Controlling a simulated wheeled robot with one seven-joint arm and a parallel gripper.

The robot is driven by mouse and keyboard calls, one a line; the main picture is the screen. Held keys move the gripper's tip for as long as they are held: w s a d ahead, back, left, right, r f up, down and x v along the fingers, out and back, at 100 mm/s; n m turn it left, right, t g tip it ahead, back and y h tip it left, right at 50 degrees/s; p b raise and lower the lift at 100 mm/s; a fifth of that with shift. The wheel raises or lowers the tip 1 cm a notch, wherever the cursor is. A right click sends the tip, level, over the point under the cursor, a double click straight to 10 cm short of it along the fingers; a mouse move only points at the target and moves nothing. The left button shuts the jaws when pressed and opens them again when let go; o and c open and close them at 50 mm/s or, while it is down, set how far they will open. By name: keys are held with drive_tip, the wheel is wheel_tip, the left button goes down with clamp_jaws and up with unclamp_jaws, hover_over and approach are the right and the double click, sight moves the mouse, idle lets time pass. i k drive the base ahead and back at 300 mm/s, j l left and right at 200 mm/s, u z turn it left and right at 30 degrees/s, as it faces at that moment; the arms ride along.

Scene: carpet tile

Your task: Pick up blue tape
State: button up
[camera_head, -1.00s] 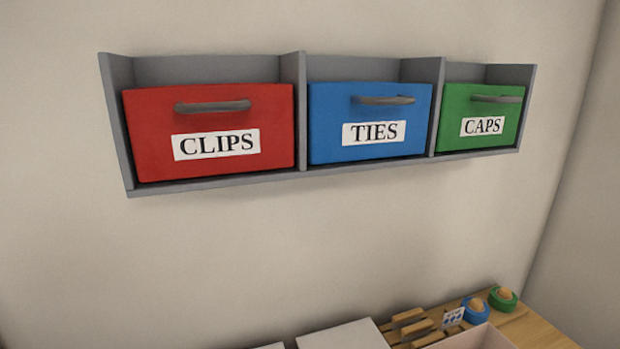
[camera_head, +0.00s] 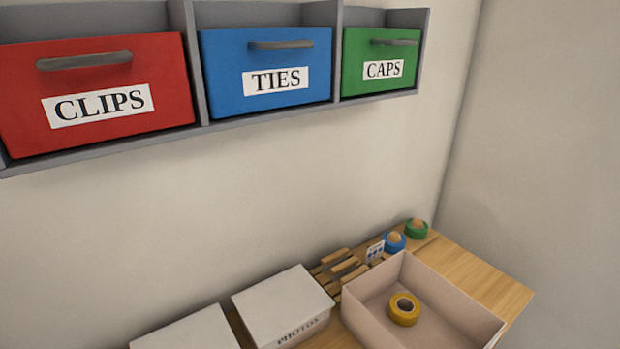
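A blue tape roll (camera_head: 394,243) sits near the back of the wooden table, close to the wall. A tan round piece shows at its centre. It stands between a small white card with blue marks (camera_head: 375,251) and a green roll (camera_head: 416,229). The open box in front is close to it, and its lower front is partly hidden. My gripper is not in view.
An open pale box (camera_head: 372,292) holds a yellow tape roll (camera_head: 404,309). Wooden slats (camera_head: 338,268) and white lidded boxes (camera_head: 283,303) stand to the left. Red, blue and green labelled bins hang in a wall shelf (camera_head: 190,60) above. Bare table (camera_head: 480,275) shows at right.

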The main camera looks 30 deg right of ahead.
sight(389, 247)
drive_tip(key=l+z, duration=0.15)
drive_tip(key=l, duration=0.5)
drive_tip(key=i+l+z, duration=0.15)
drive_tip(key=l, duration=0.45)
drive_tip(key=l+z, duration=0.15)
drive_tip(key=l, duration=0.5)
drive_tip(key=i+j, duration=0.4)
drive_tip(key=j, duration=0.15)
